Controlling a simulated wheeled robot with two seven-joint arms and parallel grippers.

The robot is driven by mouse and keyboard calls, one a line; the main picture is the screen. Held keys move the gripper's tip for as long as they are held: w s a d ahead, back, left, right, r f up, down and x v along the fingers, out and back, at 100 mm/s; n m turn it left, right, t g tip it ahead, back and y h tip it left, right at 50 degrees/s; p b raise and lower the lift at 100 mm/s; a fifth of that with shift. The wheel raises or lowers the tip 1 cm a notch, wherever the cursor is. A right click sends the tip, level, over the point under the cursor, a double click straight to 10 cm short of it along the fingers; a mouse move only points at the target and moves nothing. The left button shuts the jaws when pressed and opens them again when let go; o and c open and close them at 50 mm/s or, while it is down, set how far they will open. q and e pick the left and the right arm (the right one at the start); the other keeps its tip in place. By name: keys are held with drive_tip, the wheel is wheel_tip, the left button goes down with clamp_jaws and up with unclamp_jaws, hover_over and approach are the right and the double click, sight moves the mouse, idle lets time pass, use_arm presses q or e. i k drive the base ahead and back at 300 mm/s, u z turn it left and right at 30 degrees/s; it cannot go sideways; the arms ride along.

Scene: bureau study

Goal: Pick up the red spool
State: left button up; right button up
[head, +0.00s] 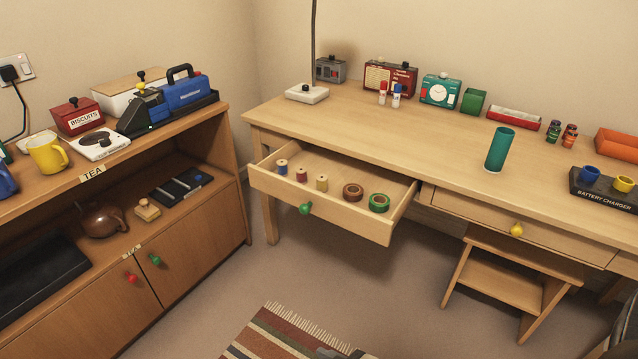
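The red spool (301,175) stands upright in the open desk drawer (375,227). It is between a blue spool (282,167) on its left and a yellow spool (322,183) on its right, with small gaps between them. It is small, with pale wooden ends and a dark red middle. The drawer is pulled out from the left part of the desk and has a green knob (305,208). Neither of my grippers can be made out in the head view.
A brown tape roll (352,193) and a green tape roll (379,203) lie in the same drawer. A teal cylinder (497,149) stands on the desk (430,130). A shelf cabinet (205,235) stands at left. The striped rug (290,338) lies on the floor in front.

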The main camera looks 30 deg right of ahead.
sight(301, 177)
drive_tip(key=k, duration=0.65)
drive_tip(key=z, duration=0.55)
drive_tip(key=i, duration=2.4)
drive_tip(key=u, duration=0.2)
